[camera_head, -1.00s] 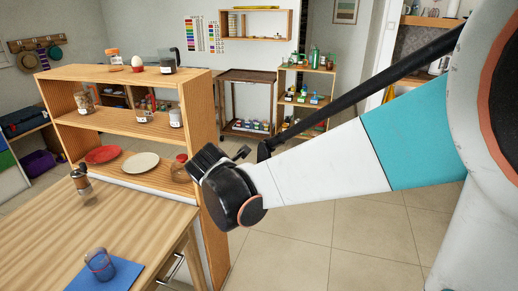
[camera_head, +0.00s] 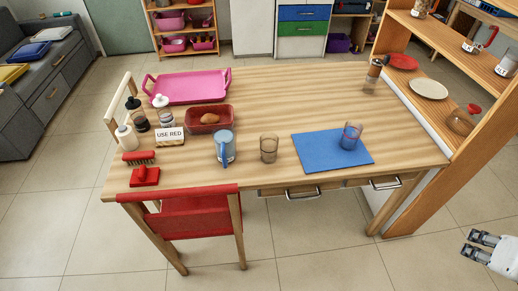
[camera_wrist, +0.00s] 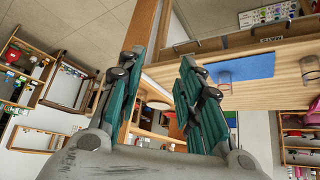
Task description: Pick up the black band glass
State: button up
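Two clear glasses stand on the wooden table (camera_head: 300,95) in the head view. One glass (camera_head: 269,149) with a dark, smoky tint stands on bare wood near the front edge, right of a blue mug. The other glass (camera_head: 351,135), with a bluish-red look, stands on a blue mat (camera_head: 315,158). A black band is too small to make out on either. My gripper (camera_head: 470,244) is at the lower right, off the table and well away from both glasses. In the wrist view its fingers (camera_wrist: 162,58) are apart with nothing between them.
The blue mug (camera_head: 225,147), red dish (camera_head: 205,118), "USE RED" sign (camera_head: 170,137) and pink tray (camera_head: 188,86) are left of the glasses. A red chair (camera_head: 198,216) stands in front. The wooden shelf (camera_head: 440,105) rises between the table's right side and my gripper.

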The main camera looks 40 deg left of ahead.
aim_at(269, 141)
jog(key=k+j+u, duration=0.1)
jog(key=u, duration=1.3)
jog(key=j, duration=1.4)
